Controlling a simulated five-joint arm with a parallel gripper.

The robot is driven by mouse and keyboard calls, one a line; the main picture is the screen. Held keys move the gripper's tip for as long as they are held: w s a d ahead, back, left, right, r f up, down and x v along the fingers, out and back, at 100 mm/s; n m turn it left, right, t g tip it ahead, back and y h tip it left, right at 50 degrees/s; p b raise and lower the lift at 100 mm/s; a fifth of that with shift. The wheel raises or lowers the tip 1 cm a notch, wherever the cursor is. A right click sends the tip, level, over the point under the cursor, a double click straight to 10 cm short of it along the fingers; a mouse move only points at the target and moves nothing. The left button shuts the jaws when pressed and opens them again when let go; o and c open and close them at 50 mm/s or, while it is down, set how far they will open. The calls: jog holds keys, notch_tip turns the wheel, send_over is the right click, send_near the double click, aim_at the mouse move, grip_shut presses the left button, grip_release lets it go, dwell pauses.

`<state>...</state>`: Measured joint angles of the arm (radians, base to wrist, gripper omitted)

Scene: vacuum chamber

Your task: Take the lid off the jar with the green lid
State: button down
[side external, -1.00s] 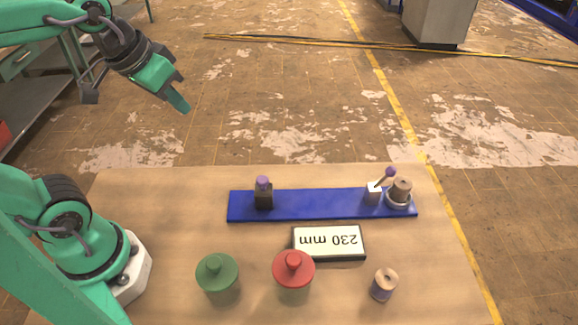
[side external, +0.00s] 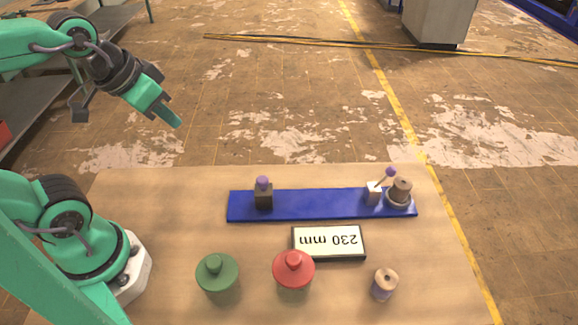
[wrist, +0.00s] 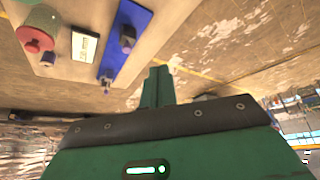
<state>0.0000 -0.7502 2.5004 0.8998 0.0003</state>
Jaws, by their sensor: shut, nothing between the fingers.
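The jar with the green lid (side external: 217,271) stands upright on the table near its front left. Its lid, a disc with a round knob, sits on top of the jar. The jar with the red lid (side external: 293,268) stands just to its right, lid on. My gripper (side external: 177,123) is up in the air beyond the table's back left, well above and apart from both jars. Its fingers are shut and empty.
A blue board (side external: 320,204) with a dark post, a purple-knobbed lever and a spool lies at the back of the table. Another spool (side external: 384,284) stands at front right. The table's right side is clear.

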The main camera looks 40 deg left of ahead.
jog(key=c, duration=2.1)
grip_release()
jog(key=o, duration=1.9)
jog(key=m+g, duration=0.5)
jog(key=m, duration=0.1)
send_over(214, 264)
jog(key=f, duration=0.7)
jog(key=shift+w+a+f, duration=0.35)
jog(key=shift+w+f, duration=0.05)
jog(key=shift+s+d+f+m+g, duration=0.2)
jog(key=shift+s+d+m+g, duration=0.1)
jog(key=shift+s+d+m, duration=0.1)
